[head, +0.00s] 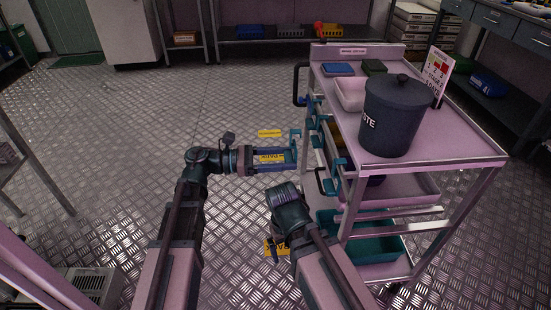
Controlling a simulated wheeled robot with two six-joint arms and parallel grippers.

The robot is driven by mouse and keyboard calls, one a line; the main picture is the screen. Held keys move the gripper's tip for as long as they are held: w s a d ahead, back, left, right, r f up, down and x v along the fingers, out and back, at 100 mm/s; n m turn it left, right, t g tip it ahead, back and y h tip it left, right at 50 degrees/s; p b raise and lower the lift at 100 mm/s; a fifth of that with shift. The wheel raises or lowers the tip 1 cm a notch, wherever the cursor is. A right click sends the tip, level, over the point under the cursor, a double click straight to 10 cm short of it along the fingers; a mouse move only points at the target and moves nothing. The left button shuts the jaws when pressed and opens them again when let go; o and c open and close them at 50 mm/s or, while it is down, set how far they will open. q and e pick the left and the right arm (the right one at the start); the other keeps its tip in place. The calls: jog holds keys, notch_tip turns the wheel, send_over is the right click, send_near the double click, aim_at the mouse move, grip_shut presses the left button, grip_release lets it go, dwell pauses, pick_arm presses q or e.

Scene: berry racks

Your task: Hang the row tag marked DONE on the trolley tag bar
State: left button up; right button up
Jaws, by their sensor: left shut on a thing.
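My left gripper (292,156) points right, just short of the trolley's left side. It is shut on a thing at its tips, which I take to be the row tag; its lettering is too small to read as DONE. The trolley (440,150) is pink. Blue-teal hooks or clips (338,162) line its left side, where the tag bar seems to be. My right arm's wrist is bent in front of the trolley, its gripper hidden.
A dark waste bin (392,115), a pale tray (350,94) and a sign card (437,72) stand on the trolley's top. A teal crate (375,240) is on its lower shelf. Yellow labels (270,133) lie on the floor.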

pick_arm(q)
jog(key=d+f+b, duration=0.1)
jog(key=d, duration=0.8)
jog(key=shift+f, duration=0.2)
dwell(0.4)
jog(key=shift+w, duration=0.1)
jog(key=o, duration=1.3)
jog(key=shift+o, duration=0.2)
jog(key=shift+a, duration=0.15)
jog(key=a, duration=1.3)
jog(key=shift+s+a, duration=0.2)
jog(key=shift+a, duration=0.1)
